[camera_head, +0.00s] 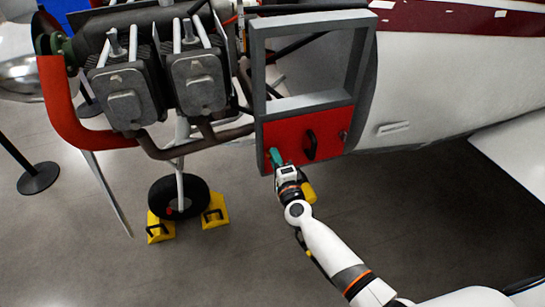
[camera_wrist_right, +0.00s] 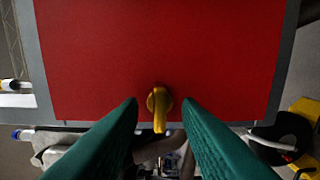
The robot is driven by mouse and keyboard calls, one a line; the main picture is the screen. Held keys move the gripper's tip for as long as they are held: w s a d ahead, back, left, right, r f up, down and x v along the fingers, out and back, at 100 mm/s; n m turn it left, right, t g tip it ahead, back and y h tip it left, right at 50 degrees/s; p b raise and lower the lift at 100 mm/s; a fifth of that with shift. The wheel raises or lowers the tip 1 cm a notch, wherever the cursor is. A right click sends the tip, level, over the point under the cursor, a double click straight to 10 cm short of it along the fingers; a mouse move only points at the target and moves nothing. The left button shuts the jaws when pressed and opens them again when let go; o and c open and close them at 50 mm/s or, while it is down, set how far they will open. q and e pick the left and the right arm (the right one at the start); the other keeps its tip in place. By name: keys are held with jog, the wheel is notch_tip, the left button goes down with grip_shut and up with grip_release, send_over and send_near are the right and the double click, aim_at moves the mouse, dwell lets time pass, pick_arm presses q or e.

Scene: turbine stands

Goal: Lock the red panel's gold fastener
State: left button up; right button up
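The red panel (camera_head: 290,136) sits in the lower part of a grey frame on the aircraft's side, and it fills much of the right wrist view (camera_wrist_right: 160,55). The gold fastener (camera_wrist_right: 159,105) shows near the panel's edge in the right wrist view, with its tab pointing down in the picture. My right gripper (camera_head: 275,156) is at the panel's lower left in the head view. Its green fingers (camera_wrist_right: 160,104) are apart, one on each side of the fastener, with gaps on both sides. The fastener is hidden in the head view. My left gripper is not in view.
A black handle (camera_head: 310,145) and a dark knob (camera_head: 343,136) are on the panel to the right of my gripper. The grey frame (camera_head: 364,60) stands above it. Engine cylinders (camera_head: 124,95) and a red pipe (camera_head: 62,105) are at left. A wheel (camera_head: 178,196) with yellow chocks (camera_head: 215,212) stands below.

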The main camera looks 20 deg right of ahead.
jog(key=shift+w, duration=0.55)
jog(key=shift+c, duration=0.2)
grip_shut()
jog(key=m+b, duration=0.2)
jog(key=m, duration=1.5)
jog(key=shift+m, duration=0.3)
jog(key=shift+o, duration=1.3)
grip_release()
